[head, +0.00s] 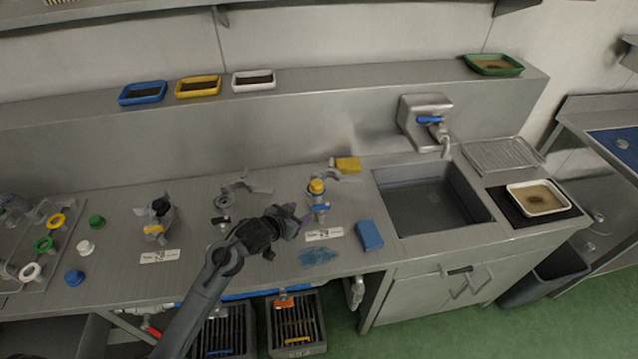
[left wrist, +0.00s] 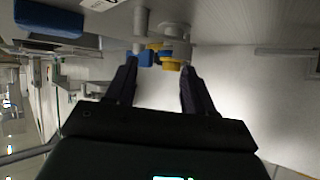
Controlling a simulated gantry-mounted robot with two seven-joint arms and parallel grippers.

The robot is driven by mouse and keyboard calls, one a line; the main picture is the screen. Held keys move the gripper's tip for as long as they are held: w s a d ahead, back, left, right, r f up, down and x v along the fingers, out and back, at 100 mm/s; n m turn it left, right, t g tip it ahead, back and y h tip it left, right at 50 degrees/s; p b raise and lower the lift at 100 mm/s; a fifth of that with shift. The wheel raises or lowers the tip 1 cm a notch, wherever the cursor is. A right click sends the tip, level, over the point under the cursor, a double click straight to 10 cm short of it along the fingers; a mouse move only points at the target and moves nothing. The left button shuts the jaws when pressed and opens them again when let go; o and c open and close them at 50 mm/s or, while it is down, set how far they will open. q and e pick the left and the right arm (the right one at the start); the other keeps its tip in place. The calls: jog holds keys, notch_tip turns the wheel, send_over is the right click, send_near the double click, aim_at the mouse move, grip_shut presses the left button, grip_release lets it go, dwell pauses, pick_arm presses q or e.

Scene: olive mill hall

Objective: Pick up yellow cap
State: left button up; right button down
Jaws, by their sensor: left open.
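The yellow cap (head: 316,186) sits on top of a small metal fixture with a blue handle (head: 321,208), at the back of label 29 on the steel bench. My left gripper (head: 298,219) is just left of and in front of this fixture, pointing toward it. In the left wrist view, its open fingers (left wrist: 159,68) have nothing held between them. The yellow cap (left wrist: 172,65) and blue handle (left wrist: 146,59) show beyond the fingertips, around the gap. Whether a finger touches the fixture I cannot tell. My right gripper is not in view.
A yellow block (head: 348,164) lies behind the fixture; a blue block (head: 369,235) lies to its right. The sink (head: 432,203) is further right. Another fixture (head: 158,215) and loose green, white and blue caps (head: 74,277) stand left. Bench between is mostly clear.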

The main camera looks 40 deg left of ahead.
pick_arm(q)
jog(key=t, duration=0.2)
send_near(317, 182)
jog(key=shift+n+h, duration=0.3)
jog(key=shift+a+b+x, duration=0.2)
jog(key=shift+b+x, duration=0.85)
jog(key=shift+x, duration=3.95)
jog(key=shift+s+f, duration=0.1)
jog(key=shift+c, duration=0.3)
jog(key=c, duration=0.7)
jog(key=shift+o, duration=0.2)
